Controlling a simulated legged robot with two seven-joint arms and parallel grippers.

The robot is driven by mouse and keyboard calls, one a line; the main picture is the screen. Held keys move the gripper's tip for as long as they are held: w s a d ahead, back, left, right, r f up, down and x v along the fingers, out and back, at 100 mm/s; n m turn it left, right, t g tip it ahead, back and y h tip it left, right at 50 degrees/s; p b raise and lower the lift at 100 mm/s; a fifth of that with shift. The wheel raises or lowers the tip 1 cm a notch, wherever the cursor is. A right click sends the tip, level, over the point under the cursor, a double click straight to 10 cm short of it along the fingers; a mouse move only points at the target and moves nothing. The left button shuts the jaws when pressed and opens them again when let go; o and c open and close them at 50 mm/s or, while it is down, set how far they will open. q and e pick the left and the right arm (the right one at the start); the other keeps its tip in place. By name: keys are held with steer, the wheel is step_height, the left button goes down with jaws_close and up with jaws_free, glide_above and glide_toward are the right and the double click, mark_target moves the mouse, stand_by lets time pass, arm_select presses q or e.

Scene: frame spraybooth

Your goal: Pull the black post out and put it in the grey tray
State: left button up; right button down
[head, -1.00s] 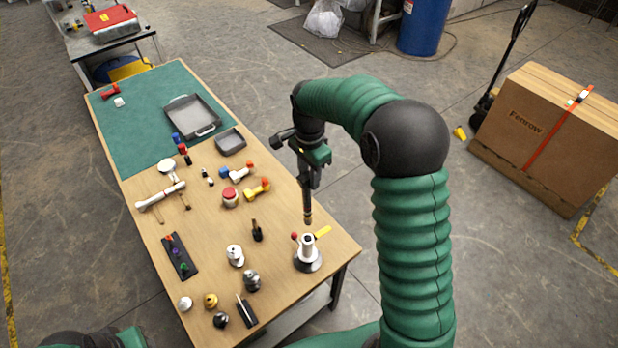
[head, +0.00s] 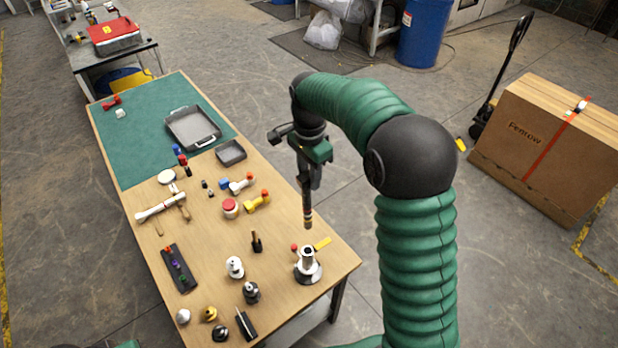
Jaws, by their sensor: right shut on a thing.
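My right gripper (head: 305,184) points down and is shut on the black post (head: 307,208), which hangs upright with a brownish band near its lower end. The post is clear of the silver-and-white holder (head: 307,262), which stands below it near the table's right edge with a red knob and a yellow lever. Two grey trays lie further back: a larger one with handles (head: 209,144) on the green mat and a smaller dark one (head: 231,158) beside it. Both look empty. My left gripper is out of view.
Red-lidded jar (head: 230,208), yellow tool (head: 257,201) and blue-and-white tool (head: 238,184) lie between the holder and the trays. A small black upright piece (head: 257,243) stands left of the holder. The green mat (head: 145,150) has free room.

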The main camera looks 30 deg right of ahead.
steer(key=shift+r, duration=2.9)
steer(key=shift+f, duration=0.1)
